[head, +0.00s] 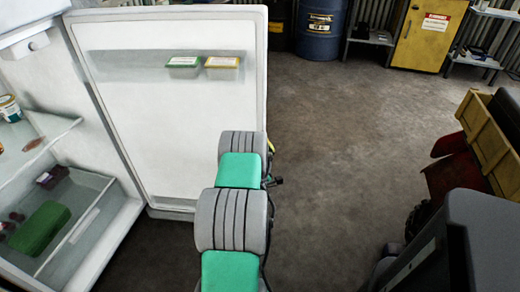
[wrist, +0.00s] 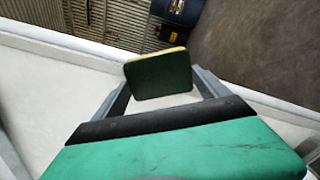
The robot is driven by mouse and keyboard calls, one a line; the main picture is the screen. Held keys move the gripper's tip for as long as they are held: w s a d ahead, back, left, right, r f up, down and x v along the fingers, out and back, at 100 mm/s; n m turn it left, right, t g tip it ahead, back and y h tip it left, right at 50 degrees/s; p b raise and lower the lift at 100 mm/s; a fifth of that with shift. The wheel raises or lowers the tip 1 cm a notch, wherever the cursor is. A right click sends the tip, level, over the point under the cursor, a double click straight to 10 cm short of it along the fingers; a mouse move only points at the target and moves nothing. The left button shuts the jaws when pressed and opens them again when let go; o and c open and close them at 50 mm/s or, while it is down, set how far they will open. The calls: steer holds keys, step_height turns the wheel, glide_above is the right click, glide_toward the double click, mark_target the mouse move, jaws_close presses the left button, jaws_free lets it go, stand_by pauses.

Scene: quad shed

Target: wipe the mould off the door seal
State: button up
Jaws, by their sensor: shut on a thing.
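The fridge door (head: 160,130) stands open in the head view, its white inner side facing me. A pale seal (head: 265,70) runs along its edge; I cannot make out any mould on it. In the wrist view my gripper (wrist: 160,82) is shut on a sponge (wrist: 160,76), dark green on its broad face with a thin yellow edge. The sponge is over the white door (wrist: 60,75); I cannot tell whether it touches the door. In the head view my arm hides the gripper and the lower part of the door's right edge.
The door shelf holds a green tub (head: 184,63) and an orange-edged tub (head: 222,62). The fridge interior at left has a glass shelf (head: 50,135) and a drawer with a green item (head: 40,228). A wooden crate (head: 488,135) stands at right. Open floor (head: 350,140) lies right of the door.

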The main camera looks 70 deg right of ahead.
steer(key=w+r+b, duration=0.1)
steer(key=b, duration=0.1)
steer(key=w+b, duration=0.2)
steer(key=w+a+r+b, duration=0.1)
steer(key=b, duration=0.1)
steer(key=shift+w+r, duration=0.15)
steer(key=shift+r, duration=0.15)
stand_by(0.5)
steer(key=b+v, duration=0.3)
steer(key=v, duration=0.3)
steer(key=shift+f, duration=0.2)
steer(key=shift+b, duration=0.3)
